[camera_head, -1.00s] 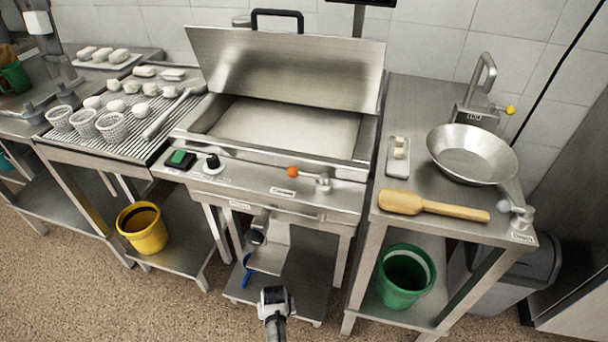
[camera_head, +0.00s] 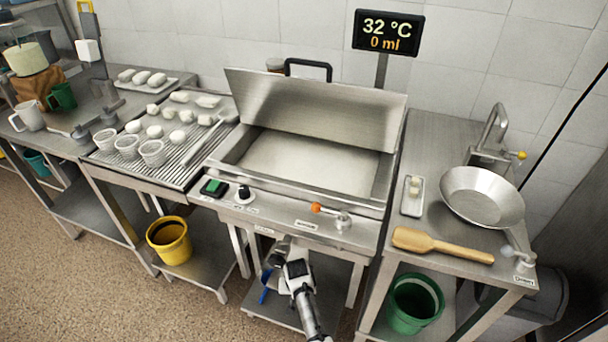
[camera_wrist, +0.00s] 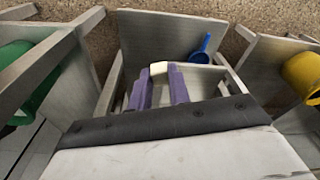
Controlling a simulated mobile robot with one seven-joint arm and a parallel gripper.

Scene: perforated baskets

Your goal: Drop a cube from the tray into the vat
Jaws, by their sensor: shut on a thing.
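The vat (camera_head: 232,152) is a wide steel basin at the centre of the head view, its lid (camera_head: 315,105) raised. The small tray (camera_head: 411,207) lies on the right counter, with one or more pale cubes (camera_head: 414,186) on it; I cannot tell how many. My gripper (camera_wrist: 160,76) has purple fingers shut on a pale cube (camera_wrist: 158,67) in the wrist view. In the head view my gripper (camera_head: 275,258) is low in front of the vat, below its front panel, and the held cube cannot be made out there.
A pan (camera_head: 482,196) and a wooden paddle (camera_head: 440,246) lie on the right counter. A display (camera_head: 388,33) reads 32 °C, 0 ml. An orange-knobbed tap (camera_head: 330,212) juts from the vat's front. Yellow (camera_head: 169,240) and green (camera_head: 414,303) buckets stand on low shelves.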

